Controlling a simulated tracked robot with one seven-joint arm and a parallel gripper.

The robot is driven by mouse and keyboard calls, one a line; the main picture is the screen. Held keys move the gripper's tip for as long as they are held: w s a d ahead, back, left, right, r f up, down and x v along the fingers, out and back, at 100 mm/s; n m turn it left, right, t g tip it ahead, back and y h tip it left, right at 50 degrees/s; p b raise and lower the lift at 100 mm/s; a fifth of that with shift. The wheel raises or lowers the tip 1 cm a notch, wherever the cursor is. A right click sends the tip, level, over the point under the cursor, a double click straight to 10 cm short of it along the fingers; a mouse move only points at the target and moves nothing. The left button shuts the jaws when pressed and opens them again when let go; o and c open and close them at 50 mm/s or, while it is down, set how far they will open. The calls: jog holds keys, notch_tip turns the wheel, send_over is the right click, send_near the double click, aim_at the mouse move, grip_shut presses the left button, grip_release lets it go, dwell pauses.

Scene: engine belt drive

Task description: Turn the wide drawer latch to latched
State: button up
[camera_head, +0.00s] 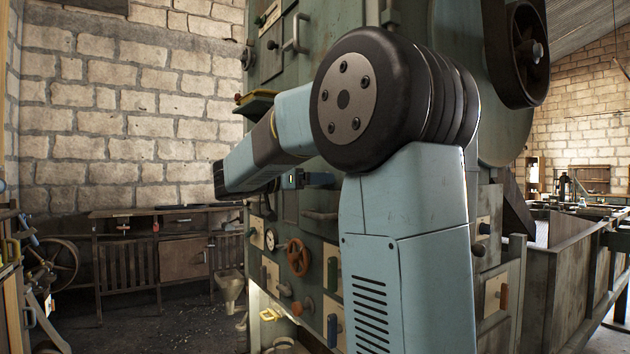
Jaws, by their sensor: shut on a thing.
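My arm (405,240) fills the middle of the view and bends left at its big dark joint.
The machine's front bears a red handwheel (298,257), a gauge (269,240) and several levers. A wooden bench (180,228) stands by the brick wall at left. A metal bin (560,270) stands at right. Dark floor (165,315) at lower left is largely open.

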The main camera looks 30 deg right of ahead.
jog(key=shift+a+n, duration=0.1)
jog(key=shift+n, duration=0.2)
jog(key=n, duration=0.3)
jog(key=shift+n, duration=0.4)
jog(key=n, duration=0.4)
jog(key=shift+a, duration=0.1)
jog(key=n, duration=0.5)
jog(key=shift+f, duration=0.1)
jog(key=n, duration=0.4)
jog(key=shift+n, duration=0.4)
jog(key=o, duration=0.8)
jog(key=shift+w+f, duration=0.1)
jog(key=shift+c, duration=0.2)
jog(key=shift+o, duration=0.4)
